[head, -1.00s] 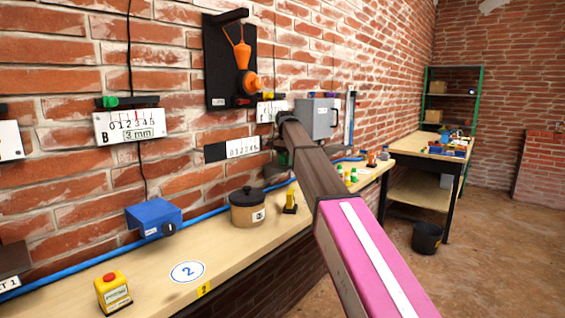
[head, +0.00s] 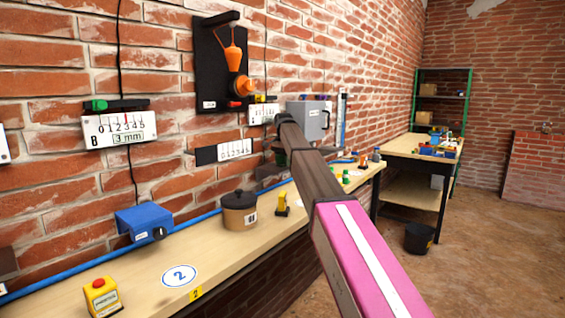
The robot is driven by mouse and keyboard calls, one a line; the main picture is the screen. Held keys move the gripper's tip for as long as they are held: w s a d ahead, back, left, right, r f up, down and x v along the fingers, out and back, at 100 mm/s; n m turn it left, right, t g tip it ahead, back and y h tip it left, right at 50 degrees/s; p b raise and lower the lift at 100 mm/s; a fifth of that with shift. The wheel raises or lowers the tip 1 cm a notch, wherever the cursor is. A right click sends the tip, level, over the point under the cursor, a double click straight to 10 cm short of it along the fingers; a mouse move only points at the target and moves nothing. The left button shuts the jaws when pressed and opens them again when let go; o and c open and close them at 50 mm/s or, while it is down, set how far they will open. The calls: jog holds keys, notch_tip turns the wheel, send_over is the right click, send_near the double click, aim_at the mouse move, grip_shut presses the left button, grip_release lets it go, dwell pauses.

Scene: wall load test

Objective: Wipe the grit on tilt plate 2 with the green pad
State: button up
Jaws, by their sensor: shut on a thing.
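My arm reaches from the lower right toward the wall, and its end hides most of my gripper (head: 279,147). A small dark green patch, seemingly the green pad (head: 281,159), shows just under the arm's end, apparently in the jaws. Its contact with anything below cannot be made out. I cannot pick out tilt plate 2 or any grit; the arm covers that part of the bench. A round "2" label (head: 180,276) lies on the bench at the near left.
The wooden bench (head: 147,284) runs along the brick wall. It carries a yellow button box (head: 102,297), a blue box (head: 145,222), a brown lidded pot (head: 239,210) and a yellow piece (head: 282,204). A black bucket (head: 419,238) stands on open floor at right.

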aim_at(271, 169)
jog(key=shift+s+a+r, duration=0.1)
jog(key=shift+s+a, duration=0.5)
jog(key=shift+s, duration=0.2)
jog(key=shift+s+a+r, duration=0.1)
jog(key=shift+s+a, duration=0.5)
jog(key=shift+s, duration=0.2)
jog(key=shift+s+a+f, duration=0.15)
jog(key=shift+s+a, duration=0.5)
jog(key=shift+s, duration=0.15)
jog(key=shift+s+a+f, duration=0.1)
jog(key=shift+s+a, duration=0.5)
jog(key=shift+s, duration=0.2)
jog(key=shift+w+a, duration=0.3)
jog(key=shift+a, duration=0.15)
jog(key=shift+w+d+f, duration=0.1)
jog(key=shift+w+d, duration=0.25)
jog(key=shift+w, duration=0.3)
jog(key=shift+w+d+r, duration=0.1)
jog(key=shift+w+d, duration=1)
jog(key=shift+w, duration=0.25)
jog(key=shift+w+d+r, duration=0.1)
jog(key=shift+w+d, duration=0.95)
jog(key=shift+w, duration=0.25)
jog(key=shift+f, duration=0.15)
jog(key=shift+s, duration=0.1)
